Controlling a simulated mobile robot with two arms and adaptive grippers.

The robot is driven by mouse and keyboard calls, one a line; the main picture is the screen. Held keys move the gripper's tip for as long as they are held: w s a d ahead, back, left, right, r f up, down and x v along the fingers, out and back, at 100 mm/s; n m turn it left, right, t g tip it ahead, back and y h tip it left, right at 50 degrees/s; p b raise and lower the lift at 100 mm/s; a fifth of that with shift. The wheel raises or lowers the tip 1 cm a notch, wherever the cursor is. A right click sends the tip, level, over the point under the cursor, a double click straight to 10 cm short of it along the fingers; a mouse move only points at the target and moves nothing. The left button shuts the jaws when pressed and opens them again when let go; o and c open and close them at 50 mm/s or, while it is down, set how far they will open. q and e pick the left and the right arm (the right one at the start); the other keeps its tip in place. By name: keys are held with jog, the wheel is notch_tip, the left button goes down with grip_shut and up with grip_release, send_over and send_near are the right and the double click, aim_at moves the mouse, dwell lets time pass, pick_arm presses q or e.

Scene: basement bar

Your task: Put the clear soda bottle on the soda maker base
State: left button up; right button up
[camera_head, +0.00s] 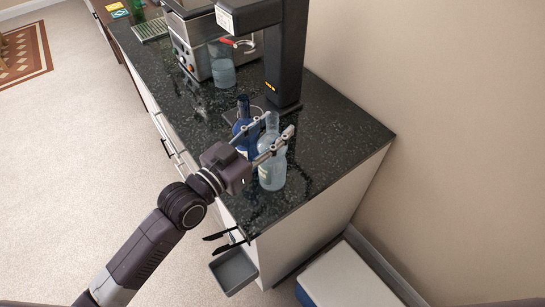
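A clear bottle (271,176) stands upright near the counter's front right end. My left gripper (279,124) reaches in from the lower left, its two fingers apart. In the picture the bottle's neck shows between the fingers, and one finger crosses in front of its shoulder. I cannot tell whether the fingers touch it. The black soda maker (286,52) stands just behind. Its base (285,114) is partly hidden by a dark blue bottle (243,127) and the gripper. My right gripper is out of view.
The dark speckled counter (340,130) has free room to the right. A steel coffee machine (195,38) stands at the back. Below the counter's front edge are black handles (222,237) and a grey bin (233,270). A wall borders the right.

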pick_arm(q)
jog(key=shift+c, duration=0.4)
grip_shut()
jog(key=shift+r, duration=0.25)
jog(key=shift+r, duration=0.1)
